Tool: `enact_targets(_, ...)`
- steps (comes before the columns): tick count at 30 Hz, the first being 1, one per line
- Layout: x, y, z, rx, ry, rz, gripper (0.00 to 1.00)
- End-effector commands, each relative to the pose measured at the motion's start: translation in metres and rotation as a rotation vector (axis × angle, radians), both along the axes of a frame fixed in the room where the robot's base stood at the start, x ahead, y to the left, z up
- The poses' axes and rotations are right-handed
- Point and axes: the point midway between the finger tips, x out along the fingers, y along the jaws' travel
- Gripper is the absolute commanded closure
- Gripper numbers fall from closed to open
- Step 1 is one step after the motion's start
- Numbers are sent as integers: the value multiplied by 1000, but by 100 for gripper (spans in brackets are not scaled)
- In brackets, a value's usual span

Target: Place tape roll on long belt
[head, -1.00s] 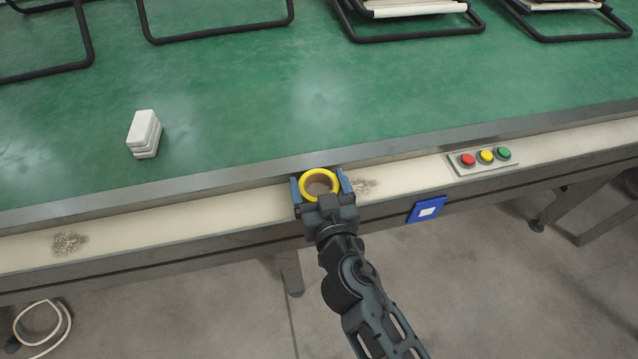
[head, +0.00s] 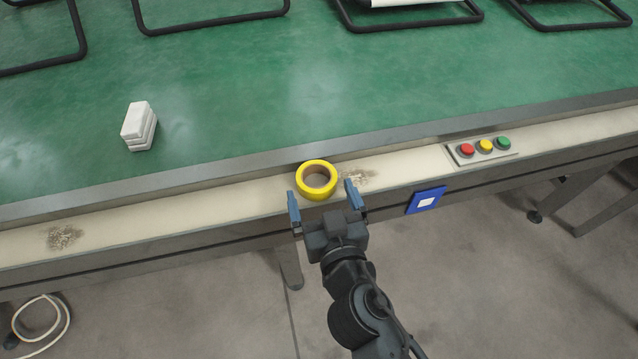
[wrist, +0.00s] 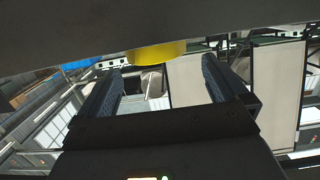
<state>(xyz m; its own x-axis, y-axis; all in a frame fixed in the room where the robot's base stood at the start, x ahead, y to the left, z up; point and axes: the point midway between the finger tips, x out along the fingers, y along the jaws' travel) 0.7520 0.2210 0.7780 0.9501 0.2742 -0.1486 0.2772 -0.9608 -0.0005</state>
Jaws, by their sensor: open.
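A yellow tape roll (head: 317,181) with a brown core lies flat on the narrow cream belt (head: 200,212) along the table's front edge. It also shows in the wrist view (wrist: 157,52), at the top centre beyond my fingers. My gripper (head: 326,198) is open and empty, on the near side of the roll. Its blue fingers stand apart on either side, pulled back from the roll so that it is outside their grip.
Beyond a grey rail is the wide green surface (head: 240,90) with a white block stack (head: 140,127) and black tubular frames. A panel with red, yellow and green buttons (head: 483,151) sits to the right. A blue tag (head: 426,200) hangs on the front edge.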

Motion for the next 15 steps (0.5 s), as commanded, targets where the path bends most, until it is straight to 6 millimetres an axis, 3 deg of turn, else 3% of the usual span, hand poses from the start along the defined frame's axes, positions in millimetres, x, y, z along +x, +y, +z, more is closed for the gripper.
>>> enact_targets(4, -13, -4, 1, -1, 2, -1, 0)
enact_targets(15, -20, -10, 0, -4, 6, -2, 0)
